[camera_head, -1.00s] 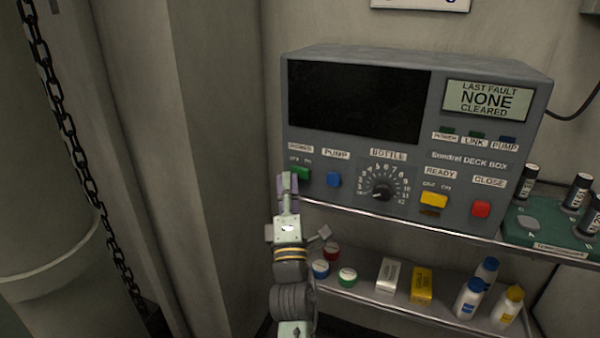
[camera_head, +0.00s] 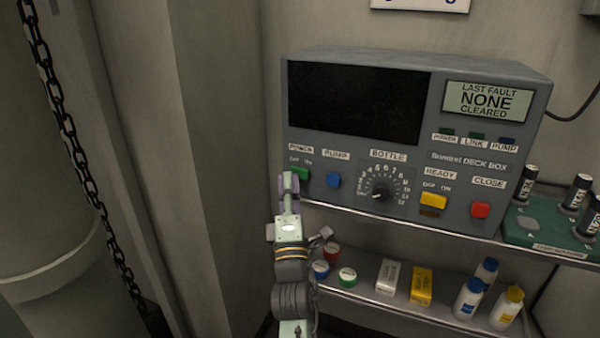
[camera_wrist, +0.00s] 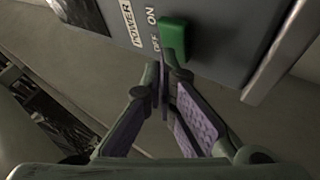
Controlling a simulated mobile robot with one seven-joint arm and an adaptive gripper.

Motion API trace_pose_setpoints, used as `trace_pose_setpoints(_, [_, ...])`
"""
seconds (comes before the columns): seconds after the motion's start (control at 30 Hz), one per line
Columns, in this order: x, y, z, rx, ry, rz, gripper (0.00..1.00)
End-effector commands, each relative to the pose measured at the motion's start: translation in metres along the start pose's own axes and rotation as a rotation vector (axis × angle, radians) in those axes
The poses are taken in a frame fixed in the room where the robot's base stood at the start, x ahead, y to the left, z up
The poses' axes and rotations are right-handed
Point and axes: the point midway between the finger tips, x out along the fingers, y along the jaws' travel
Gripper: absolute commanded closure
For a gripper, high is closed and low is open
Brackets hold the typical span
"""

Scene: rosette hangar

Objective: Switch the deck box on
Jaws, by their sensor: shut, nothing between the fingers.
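The grey deck box (camera_head: 300,142) stands on the upper shelf against the wall, with a dark screen (camera_head: 352,102). Its green power switch (camera_head: 302,174) is at the lower left of the front, under POWER and OFF/ON labels. In the wrist view the green switch (camera_wrist: 173,38) sits beside the word ON. My gripper (camera_head: 289,184) is shut and empty, its tips at the panel's lower left. In the wrist view the gripper (camera_wrist: 161,82) has its tips just short of the switch, near the OFF label; I cannot tell whether they touch the panel.
The panel also has a blue pump button (camera_head: 333,180), a bottle dial (camera_head: 380,190), a yellow ready switch (camera_head: 433,201) and a red close button (camera_head: 480,210). Bottles, boxes and capped jars stand on the lower shelf (camera_head: 400,312). A chain (camera_head: 70,130) hangs at left.

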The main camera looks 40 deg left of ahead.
Motion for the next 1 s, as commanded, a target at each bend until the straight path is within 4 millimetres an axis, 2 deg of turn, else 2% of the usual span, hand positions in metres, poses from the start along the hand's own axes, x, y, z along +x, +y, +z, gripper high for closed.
trace_pose_setpoints(1.0, [0.0091,-0.0053,0.0087,-0.002,-0.005,-0.002,1.00])
